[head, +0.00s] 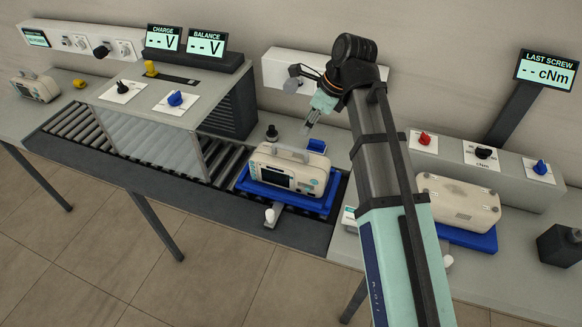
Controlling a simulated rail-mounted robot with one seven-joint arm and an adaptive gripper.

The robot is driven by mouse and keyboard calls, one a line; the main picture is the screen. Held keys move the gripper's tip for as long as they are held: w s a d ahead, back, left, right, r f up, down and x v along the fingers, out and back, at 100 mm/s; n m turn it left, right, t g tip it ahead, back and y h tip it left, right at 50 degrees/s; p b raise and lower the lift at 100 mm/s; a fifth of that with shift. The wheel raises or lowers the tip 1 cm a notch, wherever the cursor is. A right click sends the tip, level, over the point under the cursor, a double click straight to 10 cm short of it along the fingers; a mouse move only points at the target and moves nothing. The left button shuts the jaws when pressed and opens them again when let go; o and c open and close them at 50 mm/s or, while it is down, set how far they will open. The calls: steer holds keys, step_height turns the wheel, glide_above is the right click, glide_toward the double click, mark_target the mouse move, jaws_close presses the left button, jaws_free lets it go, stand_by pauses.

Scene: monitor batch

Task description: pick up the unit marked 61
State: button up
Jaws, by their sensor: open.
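Three cream units are in the head view, and I cannot read the number 61 on any of them. One unit (287,170) with a dark screen and a top handle sits upright on a blue tray (322,206) on the roller conveyor. Another unit (458,201) lies flat on a blue tray (470,238) at the right, its plain face up. A third unit (36,87) stands on the far-left bench. My gripper (308,128) is open and empty, pointing down; in the picture it is just beyond the middle unit's top right, apparently clear of it.
A grey housing (152,115) with knobs spans the conveyor (73,130) left of the middle unit. Readout screens (205,43) stand behind it, and another (547,70) is at the right. A knob panel (470,155) lies behind the right unit. A dark block (560,245) stands at the right edge.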

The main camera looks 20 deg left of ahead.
mark_target(290, 147)
steer(key=p+x, duration=0.1)
steer(key=x, duration=0.6)
steer(key=shift+a+f, duration=0.15)
steer(key=shift+f, duration=0.15)
steer(key=shift+p+x, duration=0.8)
steer(key=shift+x, duration=1.8)
steer(key=shift+w+a+r, duration=0.1)
steer(key=shift+a, duration=0.05)
jaws_close()
